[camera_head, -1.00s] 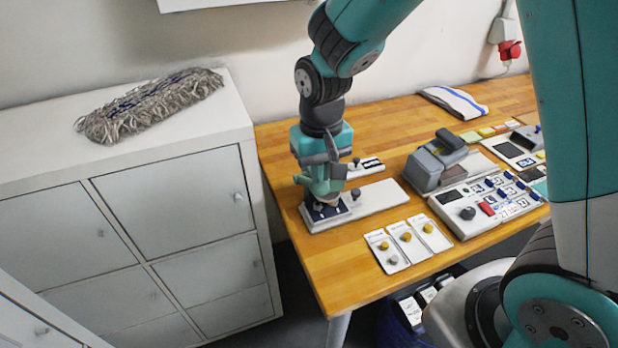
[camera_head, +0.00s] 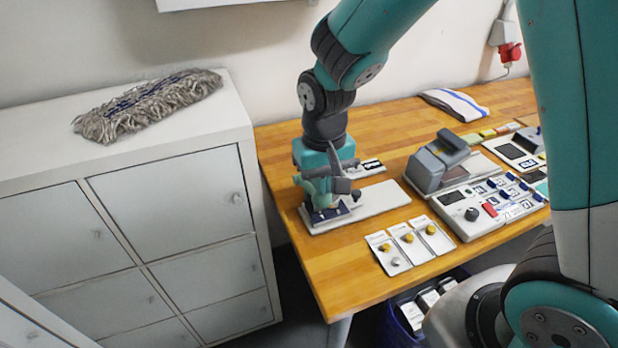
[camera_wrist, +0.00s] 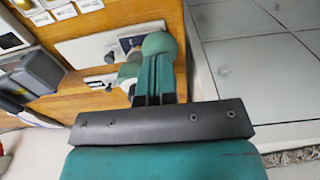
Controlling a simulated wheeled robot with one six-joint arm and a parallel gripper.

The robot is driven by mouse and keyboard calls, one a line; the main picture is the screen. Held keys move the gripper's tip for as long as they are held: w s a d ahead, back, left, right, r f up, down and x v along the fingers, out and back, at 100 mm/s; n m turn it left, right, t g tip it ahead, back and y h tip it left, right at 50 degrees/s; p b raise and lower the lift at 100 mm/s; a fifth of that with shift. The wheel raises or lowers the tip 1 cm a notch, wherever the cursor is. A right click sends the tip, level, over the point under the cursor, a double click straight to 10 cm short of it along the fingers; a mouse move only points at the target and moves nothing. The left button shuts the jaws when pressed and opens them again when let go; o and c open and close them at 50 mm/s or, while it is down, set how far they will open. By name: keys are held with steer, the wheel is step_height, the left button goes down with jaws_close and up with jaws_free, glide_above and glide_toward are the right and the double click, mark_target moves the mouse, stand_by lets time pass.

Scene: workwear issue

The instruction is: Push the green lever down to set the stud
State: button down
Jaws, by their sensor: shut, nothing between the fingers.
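The stud press stands on a pale base plate (camera_head: 382,199) at the table's left end; its dark foot (camera_head: 338,214) shows below my gripper. My gripper (camera_head: 320,188) points down over the press, its fingers shut and empty. In the wrist view, a rounded green end (camera_wrist: 160,44), which looks like the green lever, lies right at the tips of my gripper (camera_wrist: 155,76). I cannot tell whether they touch. The pale plate (camera_wrist: 85,47) and grey knobs show beside it. My gripper hides much of the press and lever in the head view.
Three cards with round studs (camera_head: 409,238) lie at the table's front edge. A grey device (camera_head: 428,170) and a control panel (camera_head: 485,212) stand to the right. A white cabinet (camera_head: 180,195) with a mop head (camera_head: 148,104) on top borders the table on the left.

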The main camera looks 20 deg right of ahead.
mark_target(324, 200)
steer(key=shift+f, duration=0.2)
steer(key=shift+s+f+b, duration=0.2)
steer(key=shift+f+b, duration=0.3)
steer(key=shift+f, duration=0.05)
steer(key=shift+s+f+b, duration=0.15)
steer(key=shift+f+b, duration=0.3)
steer(key=shift+f, duration=0.15)
stand_by(0.3)
steer(key=shift+s+f+b, duration=0.15)
steer(key=shift+f+b, duration=0.55)
steer(key=shift+f, duration=0.2)
steer(key=shift+r, duration=0.15)
step_height(324, 200, up, 13)
steer(key=p, duration=1.1)
stand_by(0.6)
